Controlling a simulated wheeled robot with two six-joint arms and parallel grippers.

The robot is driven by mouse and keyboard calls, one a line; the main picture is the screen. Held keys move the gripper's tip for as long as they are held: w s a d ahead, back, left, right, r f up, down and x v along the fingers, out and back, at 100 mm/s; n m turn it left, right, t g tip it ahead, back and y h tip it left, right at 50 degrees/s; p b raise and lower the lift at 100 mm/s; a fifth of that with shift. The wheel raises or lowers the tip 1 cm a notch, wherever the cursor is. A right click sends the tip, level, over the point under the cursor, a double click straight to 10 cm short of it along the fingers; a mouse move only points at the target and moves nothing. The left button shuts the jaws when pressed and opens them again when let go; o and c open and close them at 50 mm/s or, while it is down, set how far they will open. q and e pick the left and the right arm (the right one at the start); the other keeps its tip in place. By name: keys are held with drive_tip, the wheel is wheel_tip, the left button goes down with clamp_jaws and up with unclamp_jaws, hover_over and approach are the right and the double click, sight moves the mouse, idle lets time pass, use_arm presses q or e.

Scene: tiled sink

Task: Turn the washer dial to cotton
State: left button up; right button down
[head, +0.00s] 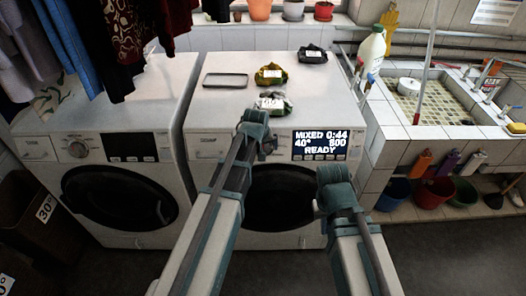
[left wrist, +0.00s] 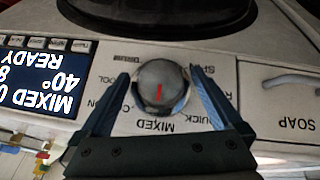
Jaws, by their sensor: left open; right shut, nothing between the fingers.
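The dial (left wrist: 161,88) is a round grey knob with a red pointer mark on the right-hand washer (head: 220,105). In the left wrist view, which shows the panel upside down, the mark points towards the word MIXED. My left gripper (left wrist: 160,92) is open, with one finger on each side of the dial; I cannot tell whether they touch it. In the head view, my left gripper (head: 267,144) covers the dial. The display (head: 320,144) reads MIXED 0:44, 40°, 800, READY. My right gripper (head: 337,185) is shut and empty, in front of the washer's right side.
A second washer (head: 95,120) stands on the left, with clothes hanging above it. A soap drawer (left wrist: 285,100) is beside the dial. A tray (head: 226,80) and several small bundles lie on the washer top. A tiled sink (head: 440,110) stands at right, with buckets below.

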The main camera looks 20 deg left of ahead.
use_arm(q)
drive_tip(key=c, duration=1.4)
drive_tip(key=shift+o, duration=0.2)
drive_tip(key=shift+d, duration=0.1)
drive_tip(key=shift+m+y, duration=0.4)
drive_tip(key=shift+y, duration=0.2)
drive_tip(key=shift+d+f+m+g+y+b, duration=0.2)
drive_tip(key=shift+m+g+y+b, duration=0.15)
drive_tip(key=shift+m+y, duration=0.4)
drive_tip(key=shift+m+y+b, duration=0.65)
drive_tip(key=shift+y, duration=0.6)
drive_tip(key=shift+m+y+b, duration=0.4)
drive_tip(key=shift+y+b, duration=0.15)
drive_tip(key=shift+y, duration=0.05)
